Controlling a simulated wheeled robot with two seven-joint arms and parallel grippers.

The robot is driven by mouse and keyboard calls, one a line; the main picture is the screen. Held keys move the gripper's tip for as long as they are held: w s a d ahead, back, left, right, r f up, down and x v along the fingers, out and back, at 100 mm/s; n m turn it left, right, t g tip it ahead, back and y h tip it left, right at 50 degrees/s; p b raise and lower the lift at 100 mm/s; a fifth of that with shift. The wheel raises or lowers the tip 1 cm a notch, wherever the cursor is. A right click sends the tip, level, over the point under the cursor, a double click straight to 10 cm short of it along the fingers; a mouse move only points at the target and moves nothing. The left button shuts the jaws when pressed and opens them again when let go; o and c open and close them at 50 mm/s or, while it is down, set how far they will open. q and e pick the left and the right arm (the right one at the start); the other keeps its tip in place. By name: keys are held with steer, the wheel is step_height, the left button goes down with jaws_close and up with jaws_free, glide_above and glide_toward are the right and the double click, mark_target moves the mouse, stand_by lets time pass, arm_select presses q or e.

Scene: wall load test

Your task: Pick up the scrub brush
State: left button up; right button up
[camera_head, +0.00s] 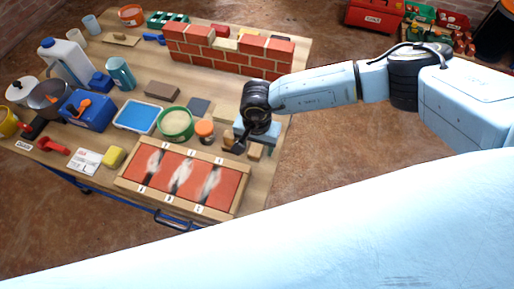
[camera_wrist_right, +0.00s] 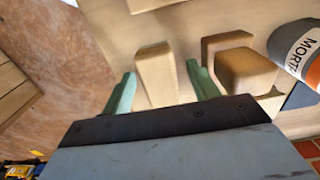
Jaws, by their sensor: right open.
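In the right wrist view, a tan wooden piece (camera_wrist_right: 156,75) lies between the two green fingers of my right gripper (camera_wrist_right: 162,88), which is open. It may be the scrub brush, but no bristles show. A second tan block (camera_wrist_right: 246,72) lies just right of the right finger. In the head view my right gripper (camera_head: 241,146) is low over the right edge of the workbench, beside a small tan block (camera_head: 255,151). The gripper partly hides the objects there. My left gripper does not show.
A grey mortar jar with an orange band (camera_wrist_right: 300,52) stands close on the right in the wrist view. In the head view, a green-rimmed bowl (camera_head: 176,124), a framed red brick panel (camera_head: 180,178) and a brick wall (camera_head: 228,52) occupy the workbench (camera_head: 262,186).

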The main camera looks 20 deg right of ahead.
mark_target(257, 145)
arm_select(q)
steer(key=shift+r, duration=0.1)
arm_select(e)
steer(key=shift+c, duration=0.3)
steer(key=c, duration=1)
